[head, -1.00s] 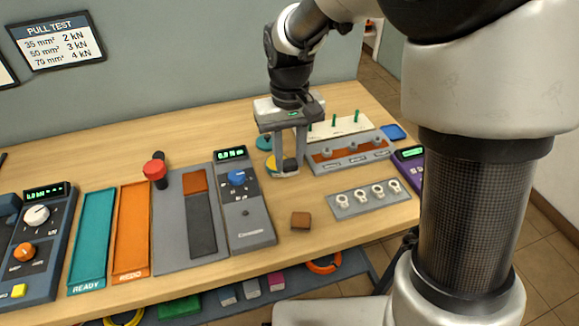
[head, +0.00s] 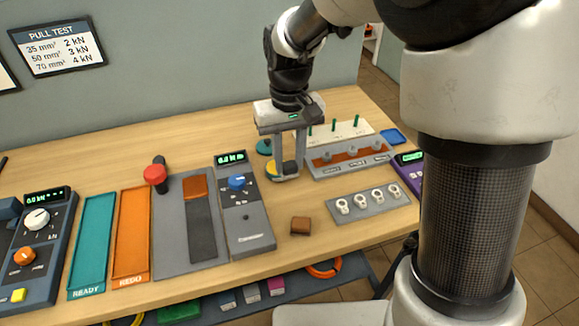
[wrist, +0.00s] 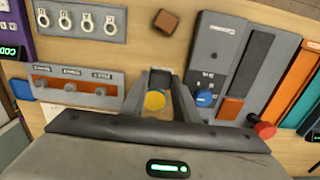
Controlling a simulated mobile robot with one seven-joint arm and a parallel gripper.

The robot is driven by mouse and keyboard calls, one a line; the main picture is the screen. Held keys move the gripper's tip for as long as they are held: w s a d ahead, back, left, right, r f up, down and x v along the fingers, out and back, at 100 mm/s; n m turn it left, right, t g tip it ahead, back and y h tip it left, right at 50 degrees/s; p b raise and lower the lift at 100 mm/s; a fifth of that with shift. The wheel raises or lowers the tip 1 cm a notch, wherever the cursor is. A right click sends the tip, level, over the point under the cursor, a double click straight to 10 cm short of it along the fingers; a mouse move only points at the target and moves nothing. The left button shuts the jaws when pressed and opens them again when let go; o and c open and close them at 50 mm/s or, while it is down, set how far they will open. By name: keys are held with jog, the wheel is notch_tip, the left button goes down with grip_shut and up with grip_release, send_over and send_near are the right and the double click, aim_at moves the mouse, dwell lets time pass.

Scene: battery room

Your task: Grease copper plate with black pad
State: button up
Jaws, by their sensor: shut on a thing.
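My gripper (head: 286,174) hangs fingers down over the back middle of the bench. It is shut on a small dark block, seemingly the black pad (wrist: 160,77), which shows between the fingertips in the wrist view. A round yellow thing (wrist: 155,101) lies directly below or behind the fingers and is partly hidden by them. A copper-brown strip (wrist: 75,85) lies in a grey holder with several posts, right of my gripper in the head view. Another copper-coloured piece (head: 194,187) lies at the top of a dark strip on a grey plate. I cannot tell which is the copper plate.
A brown block (head: 300,226) lies at the front. A lug holder (head: 370,202) stands right of it. A blue-knob meter (head: 246,215), a red knob (head: 155,175), an orange tray (head: 132,235) and a teal tray (head: 93,240) stand left. A teal disc (head: 264,147) lies behind my gripper.

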jog(key=w+a+p, duration=0.3)
jog(key=w+p, duration=0.3)
jog(key=w, duration=0.4)
jog(key=shift+d+f+b, duration=0.1)
jog(key=shift+f+b, duration=2.2)
jog(key=shift+f, duration=0.95)
jog(key=shift+s+f, duration=0.1)
jog(key=shift+f, duration=0.45)
notch_tip(320, 180, up, 7)
jog(key=p, duration=0.4)
jog(key=shift+d+p, duration=0.1)
jog(key=shift+p, duration=0.2)
